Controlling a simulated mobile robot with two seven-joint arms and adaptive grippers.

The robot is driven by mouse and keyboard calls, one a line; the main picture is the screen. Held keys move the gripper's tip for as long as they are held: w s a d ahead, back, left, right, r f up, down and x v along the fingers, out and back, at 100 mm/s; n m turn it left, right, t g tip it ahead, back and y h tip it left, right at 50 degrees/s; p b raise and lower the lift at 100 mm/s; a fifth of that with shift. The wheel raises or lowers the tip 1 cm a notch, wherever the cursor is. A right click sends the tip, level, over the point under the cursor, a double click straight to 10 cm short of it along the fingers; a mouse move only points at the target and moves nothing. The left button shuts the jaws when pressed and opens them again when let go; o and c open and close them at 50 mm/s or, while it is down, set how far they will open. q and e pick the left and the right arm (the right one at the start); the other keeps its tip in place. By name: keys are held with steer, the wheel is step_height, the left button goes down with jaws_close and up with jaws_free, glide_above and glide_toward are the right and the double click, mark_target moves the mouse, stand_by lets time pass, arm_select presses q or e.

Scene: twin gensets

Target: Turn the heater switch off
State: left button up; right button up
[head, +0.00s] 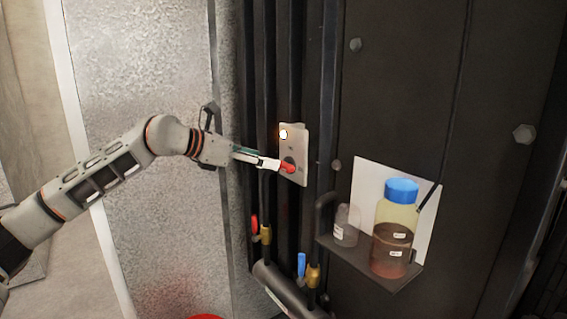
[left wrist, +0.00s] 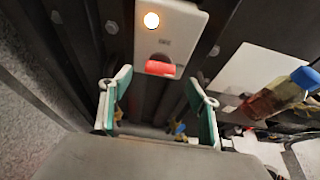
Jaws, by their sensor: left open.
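The heater switch is a red knob (head: 289,169) on a pale grey plate (head: 300,150) fixed to the dark cabinet. A lamp (head: 283,134) above the knob glows warm white. In the left wrist view the red knob (left wrist: 160,68) lies crosswise below the lit lamp (left wrist: 151,20). My left gripper (head: 274,164) reaches in from the left to the knob in the head view. In the left wrist view my left gripper (left wrist: 160,92) is open, its green-backed fingers spread on either side below the knob. I cannot tell whether a finger touches it. My right gripper is not in view.
A small shelf (head: 345,250) to the lower right holds a blue-capped bottle (head: 397,215) of brown liquid and a clear cup (head: 346,226). Vertical black pipes run beside the plate. Below are a red valve handle (head: 254,224) and a blue one (head: 301,265).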

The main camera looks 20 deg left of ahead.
mark_target(282, 164)
arm_select(q)
steer(key=p+x, duration=0.1)
steer(key=x, duration=0.5)
steer(key=shift+w+d+f, duration=0.2)
steer(key=shift+w+d, duration=0.05)
steer(key=c, duration=1.1)
